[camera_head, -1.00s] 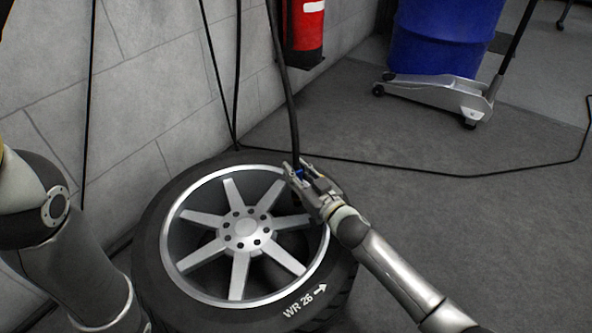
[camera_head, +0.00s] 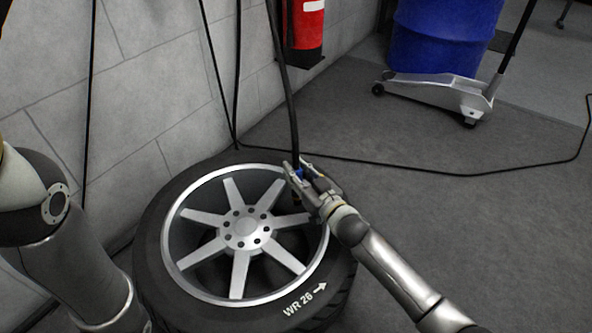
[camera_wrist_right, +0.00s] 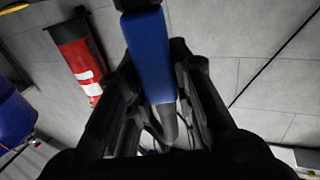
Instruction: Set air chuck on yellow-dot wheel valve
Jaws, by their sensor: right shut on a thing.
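The wheel (camera_head: 245,230) lies flat on the floor beside the wall, with silver spokes and a black tyre marked "WR 26" with an arrow. My right gripper (camera_head: 300,177) is over the wheel's right rim. It is shut on the blue air chuck (camera_head: 299,173), whose black hose runs upward. In the right wrist view the blue chuck body (camera_wrist_right: 149,55) stands between the fingers of my right gripper (camera_wrist_right: 158,115). The valve and any yellow dot are not discernible; the gripper covers that part of the rim. Only my left arm shows, at the left; its gripper is out of view.
A red fire extinguisher (camera_head: 303,28) hangs on the grey block wall. A blue drum (camera_head: 443,35) stands at the back right behind a silver floor jack (camera_head: 440,91). A black cable (camera_head: 420,172) lies across the floor. The floor right of the wheel is mostly clear.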

